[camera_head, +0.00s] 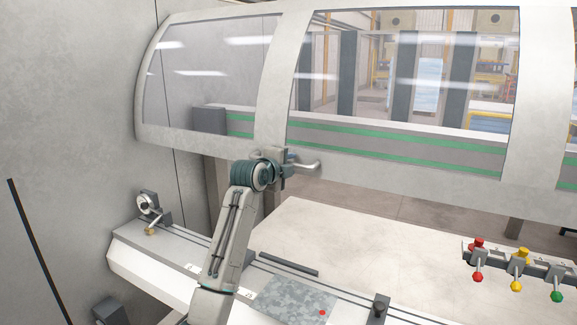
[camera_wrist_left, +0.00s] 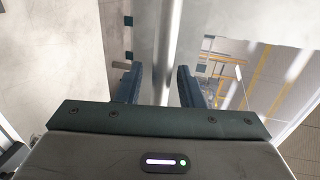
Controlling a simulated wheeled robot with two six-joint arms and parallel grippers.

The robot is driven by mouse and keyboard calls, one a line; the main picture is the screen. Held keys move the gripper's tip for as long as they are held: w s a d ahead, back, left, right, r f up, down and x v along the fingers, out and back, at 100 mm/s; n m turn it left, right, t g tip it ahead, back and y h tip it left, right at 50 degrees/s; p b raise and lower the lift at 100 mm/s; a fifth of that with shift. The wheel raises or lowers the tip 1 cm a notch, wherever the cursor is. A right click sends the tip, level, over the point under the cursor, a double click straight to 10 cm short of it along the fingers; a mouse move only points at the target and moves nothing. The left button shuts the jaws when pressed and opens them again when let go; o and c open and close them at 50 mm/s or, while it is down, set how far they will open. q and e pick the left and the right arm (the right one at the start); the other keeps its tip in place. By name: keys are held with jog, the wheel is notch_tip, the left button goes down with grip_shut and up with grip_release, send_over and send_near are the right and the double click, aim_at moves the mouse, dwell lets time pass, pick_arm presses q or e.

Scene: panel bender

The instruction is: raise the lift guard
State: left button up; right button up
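The lift guard (camera_head: 400,174) is a pale metal frame with clear curved windows, spanning the top of the head view. Its lower edge is above the worktable, with an open gap beneath. A short grey handle (camera_head: 309,167) sticks out from its lower rail. My left gripper (camera_head: 287,167) is at the left part of this handle, which it partly hides. In the left wrist view a grey bar, apparently the handle (camera_wrist_left: 168,55), runs between the two dark fingers of my left gripper (camera_wrist_left: 160,88). The fingers stand apart, with a visible gap on the bar's left side. My right gripper is out of view.
The pale worktable (camera_head: 340,235) lies below the guard, with a grey metal sheet (camera_head: 290,299) near its front. Red, yellow and green knobbed levers (camera_head: 516,269) stand at the right. A small clamp-like device (camera_head: 149,208) sits at the left. A grey wall (camera_head: 65,100) closes the left side.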

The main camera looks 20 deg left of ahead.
pick_arm(q)
jog(key=shift+s, duration=0.1)
jog(key=shift+s+b, duration=0.25)
jog(key=shift+b, duration=0.05)
jog(key=b+v, duration=0.4)
jog(key=v, duration=0.6)
